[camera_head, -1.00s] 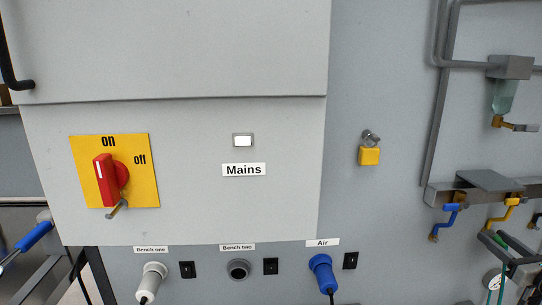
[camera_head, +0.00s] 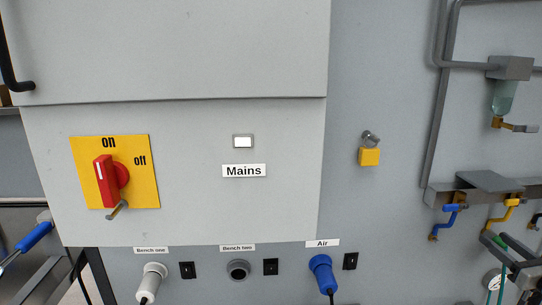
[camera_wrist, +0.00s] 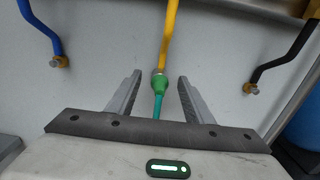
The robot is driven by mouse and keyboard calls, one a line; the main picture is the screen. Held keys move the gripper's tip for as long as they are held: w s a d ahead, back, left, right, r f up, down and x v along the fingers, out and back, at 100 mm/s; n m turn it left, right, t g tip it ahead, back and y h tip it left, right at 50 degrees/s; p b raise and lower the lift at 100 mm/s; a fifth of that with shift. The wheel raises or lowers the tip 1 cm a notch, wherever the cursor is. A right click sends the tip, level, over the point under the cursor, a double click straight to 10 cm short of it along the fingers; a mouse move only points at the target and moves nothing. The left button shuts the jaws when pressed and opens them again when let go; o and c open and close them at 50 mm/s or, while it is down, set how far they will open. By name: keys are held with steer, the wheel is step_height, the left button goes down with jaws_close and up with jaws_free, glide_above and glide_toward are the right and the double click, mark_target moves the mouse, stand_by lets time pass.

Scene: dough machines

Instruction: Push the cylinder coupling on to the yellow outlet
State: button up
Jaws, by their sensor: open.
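The yellow outlet (camera_wrist: 169,35) comes down from the top in the wrist view; its yellow part also shows at the right in the head view (camera_head: 503,213). The green coupling (camera_wrist: 159,85), with a teal hose (camera_wrist: 157,108) below it, is in line with the outlet's lower end, at a small metal piece. I cannot tell whether it is seated. My gripper (camera_wrist: 159,82) is open, one finger on each side of the coupling, with visible gaps. In the head view my gripper (camera_head: 503,243) is partly cut off at the lower right, just below the yellow outlet.
A blue outlet (camera_wrist: 40,30) is to the left and a black one (camera_wrist: 285,55) to the right in the wrist view. A blue drum (camera_wrist: 304,140) stands at the lower right. A white gauge (camera_head: 494,281) is below my gripper. A mains panel (camera_head: 245,205) fills the left.

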mark_target(506, 247)
steer(key=shift+s+d+p, duration=0.15)
steer(key=shift+s+p, duration=0.25)
steer(key=shift+s, duration=1.35)
